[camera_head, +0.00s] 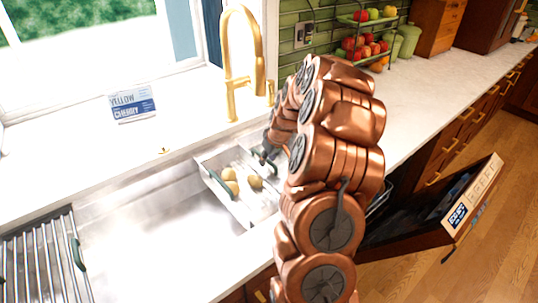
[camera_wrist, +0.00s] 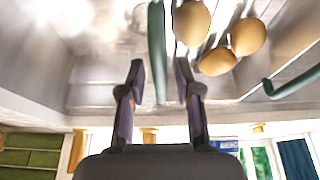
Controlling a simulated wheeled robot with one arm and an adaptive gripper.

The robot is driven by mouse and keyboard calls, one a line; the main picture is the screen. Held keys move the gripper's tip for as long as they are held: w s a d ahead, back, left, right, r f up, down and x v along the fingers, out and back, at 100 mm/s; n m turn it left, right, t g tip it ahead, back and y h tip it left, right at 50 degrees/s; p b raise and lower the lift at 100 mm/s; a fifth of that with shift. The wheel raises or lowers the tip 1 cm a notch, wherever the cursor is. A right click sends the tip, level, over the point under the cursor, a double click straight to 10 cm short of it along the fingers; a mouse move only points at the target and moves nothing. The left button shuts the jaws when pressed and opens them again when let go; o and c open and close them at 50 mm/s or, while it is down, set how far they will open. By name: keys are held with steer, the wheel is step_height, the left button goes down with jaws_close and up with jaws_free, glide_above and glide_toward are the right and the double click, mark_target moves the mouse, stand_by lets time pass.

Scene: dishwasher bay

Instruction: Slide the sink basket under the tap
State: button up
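The sink basket (camera_head: 241,209) is a pale, shallow tray across the right part of the sink. It holds several round tan items (camera_head: 229,175), which also show in the wrist view (camera_wrist: 193,22). One green handle (camera_head: 207,191) is at its left end. My gripper (camera_head: 265,158) is at the basket's right end, partly hidden by my arm. In the wrist view my gripper (camera_wrist: 160,66) is open, with a green handle bar (camera_wrist: 157,45) lying between its two fingers; a gap shows on both sides. The gold tap (camera_head: 234,65) stands behind the sink, above and left of my gripper.
A metal drying rack (camera_head: 38,262) with a green handle covers the sink's left end. The sink floor (camera_head: 160,250) between is bare. A blue and white packet (camera_head: 133,103) stands on the sill. An open dishwasher door (camera_head: 430,215) juts out right. A fruit rack (camera_head: 365,40) stands behind.

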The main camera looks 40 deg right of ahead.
steer(key=shift+p+x, duration=0.9)
steer(key=shift+x, duration=2.1)
steer(key=shift+c, duration=0.2)
jaws_close()
